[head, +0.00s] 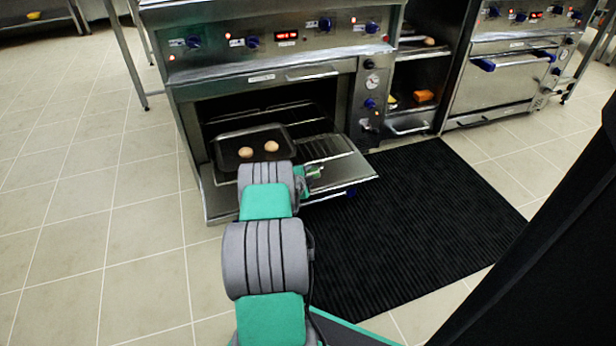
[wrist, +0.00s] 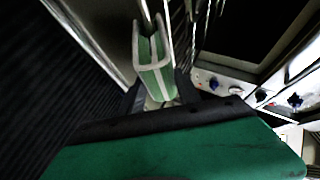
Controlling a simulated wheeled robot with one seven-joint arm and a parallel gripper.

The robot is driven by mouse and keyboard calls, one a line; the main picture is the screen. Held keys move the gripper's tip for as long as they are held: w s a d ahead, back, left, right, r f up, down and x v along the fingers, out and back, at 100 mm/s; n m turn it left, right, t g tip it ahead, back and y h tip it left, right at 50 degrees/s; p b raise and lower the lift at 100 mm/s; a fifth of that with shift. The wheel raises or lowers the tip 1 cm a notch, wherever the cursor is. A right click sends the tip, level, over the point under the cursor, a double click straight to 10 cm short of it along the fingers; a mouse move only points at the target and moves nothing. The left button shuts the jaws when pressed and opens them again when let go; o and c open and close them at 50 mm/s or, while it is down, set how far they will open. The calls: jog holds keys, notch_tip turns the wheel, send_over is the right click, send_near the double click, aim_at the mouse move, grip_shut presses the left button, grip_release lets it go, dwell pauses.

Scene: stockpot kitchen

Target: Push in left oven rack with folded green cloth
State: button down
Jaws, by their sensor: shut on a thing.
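The left oven stands open with its door (head: 217,206) folded down. Its rack (head: 337,165) is pulled partly out over the door. A dark tray (head: 228,147) with two round brown pieces (head: 258,150) sits on the rack's left part. My gripper (head: 306,175) is at the front of the rack, right of the tray. In the wrist view my gripper (wrist: 158,100) is shut on the folded green cloth (wrist: 154,78), which has pale edges and sticks out ahead of the fingers. I cannot tell whether the cloth touches the rack.
A black ribbed mat (head: 420,215) covers the floor to the right of the open door. A second oven (head: 495,80) with its door shut stands at the right. Shelves between the ovens hold an orange item (head: 423,96). Tiled floor at left is clear.

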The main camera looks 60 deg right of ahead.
aim_at(299, 155)
dwell(0.3)
jog(key=shift+w+d+r, duration=0.2)
jog(key=shift+w+d, duration=0.9)
jog(key=shift+d, duration=0.1)
jog(key=shift+w, duration=0.1)
jog(key=shift+w+d+r, duration=0.15)
jog(key=shift+w+d, duration=0.75)
jog(key=shift+d, duration=0.15)
jog(key=shift+w+d, duration=1.95)
jog(key=shift+w, duration=0.1)
jog(key=shift+f, duration=0.2)
